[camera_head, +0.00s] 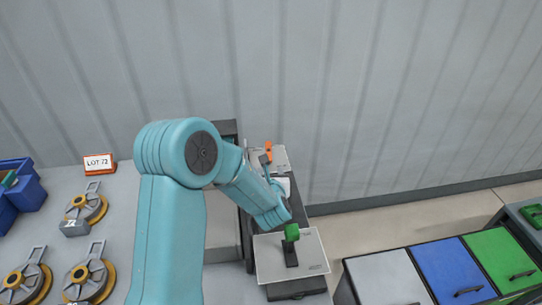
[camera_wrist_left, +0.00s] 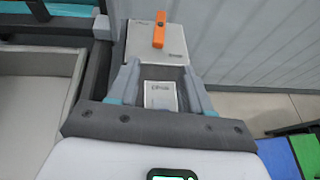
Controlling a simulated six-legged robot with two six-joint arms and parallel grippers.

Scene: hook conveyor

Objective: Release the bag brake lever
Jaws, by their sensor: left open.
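An orange lever (camera_head: 268,147) stands on a light plate (camera_head: 281,160) at the far end of a dark narrow stand. The orange lever (camera_wrist_left: 159,30) also shows upright in the wrist view. A green-handled lever (camera_head: 291,234) stands on a nearer plate (camera_head: 309,259). The plate lettering is too small to read, so I cannot tell which is the bag brake lever. My left gripper (camera_head: 272,172) reaches over the stand between the two plates. In the wrist view its fingers (camera_wrist_left: 161,78) are apart and empty, short of the orange lever. My right gripper is not in view.
A white label (camera_wrist_left: 160,96) shows between the fingers. Grey, blue (camera_head: 450,268) and green lidded bins stand at right. Several wheeled hooks (camera_head: 88,205), a LOT 72 sign (camera_head: 98,163) and a blue bin (camera_head: 24,186) are at left. A ribbed wall rises behind.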

